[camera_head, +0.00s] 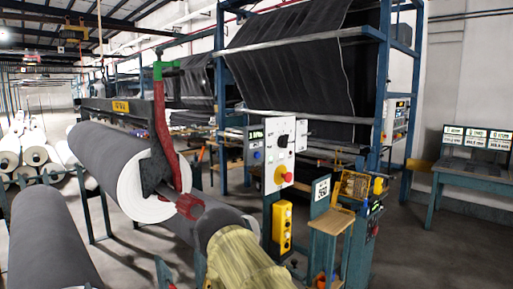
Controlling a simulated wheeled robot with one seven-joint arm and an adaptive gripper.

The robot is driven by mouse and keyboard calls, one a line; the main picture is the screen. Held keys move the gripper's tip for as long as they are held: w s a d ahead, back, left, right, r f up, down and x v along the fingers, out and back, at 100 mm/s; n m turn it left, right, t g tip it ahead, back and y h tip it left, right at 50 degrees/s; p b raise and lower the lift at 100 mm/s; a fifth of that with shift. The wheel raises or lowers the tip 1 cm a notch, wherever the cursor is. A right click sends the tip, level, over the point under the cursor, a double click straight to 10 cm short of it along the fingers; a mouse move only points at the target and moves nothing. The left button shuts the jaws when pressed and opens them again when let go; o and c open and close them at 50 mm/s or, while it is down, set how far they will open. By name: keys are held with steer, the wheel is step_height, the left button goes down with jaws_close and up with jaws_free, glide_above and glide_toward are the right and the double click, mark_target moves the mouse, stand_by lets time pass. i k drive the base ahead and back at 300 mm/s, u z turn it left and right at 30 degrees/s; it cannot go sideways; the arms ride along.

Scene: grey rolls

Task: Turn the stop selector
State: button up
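A grey-white control panel (283,158) stands upright near the picture's middle, on a blue post. It carries a round dark knob (283,141) in its upper part and a red mushroom-shaped button (284,175) on a yellow base low down. Which of these is the stop selector I cannot tell; the labels are too small to read. I cannot make out my gripper in this view. A pale yellow, ribbed rounded shape (240,262) with a dark collar fills the bottom middle, in front of the panel; what it is I cannot tell.
A yellow button box (282,228) hangs below the panel. A large grey roll (110,160) rests on its stand at left, with another grey roll (48,240) nearer. A small wooden-topped stand (332,222) is right of the panel. Open floor (430,240) lies at right.

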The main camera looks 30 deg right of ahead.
mark_target(283, 140)
steer(key=u, duration=0.65)
steer(key=k, duration=1.25)
steer(key=z, duration=1.4)
steer(key=i, duration=1)
